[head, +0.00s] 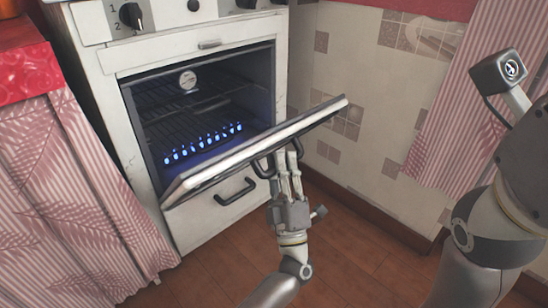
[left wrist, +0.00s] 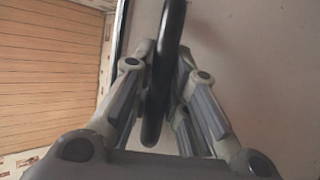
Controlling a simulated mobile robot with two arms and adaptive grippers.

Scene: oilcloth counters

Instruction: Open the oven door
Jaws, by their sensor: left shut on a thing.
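The white oven (head: 125,125) stands at the upper left in the head view. Its oven door (head: 240,153) is tilted down and forward, partly open, showing the dark cavity with racks and a row of blue flames. My left gripper (head: 284,160) is shut on the dark door handle (head: 262,166) under the door's outer edge. In the left wrist view, the handle (left wrist: 163,75) runs between the fingers, and the pale door face lies behind it. My right arm shows at the right edge of the head view; its gripper is out of the picture.
A lower drawer with a dark handle (head: 236,192) sits below the oven. Control knobs (head: 131,15) line the top. A pink curtained counter (head: 70,190) stands left, and a tiled wall (head: 385,110) with a striped curtain right. The wooden floor (head: 350,255) in front is free.

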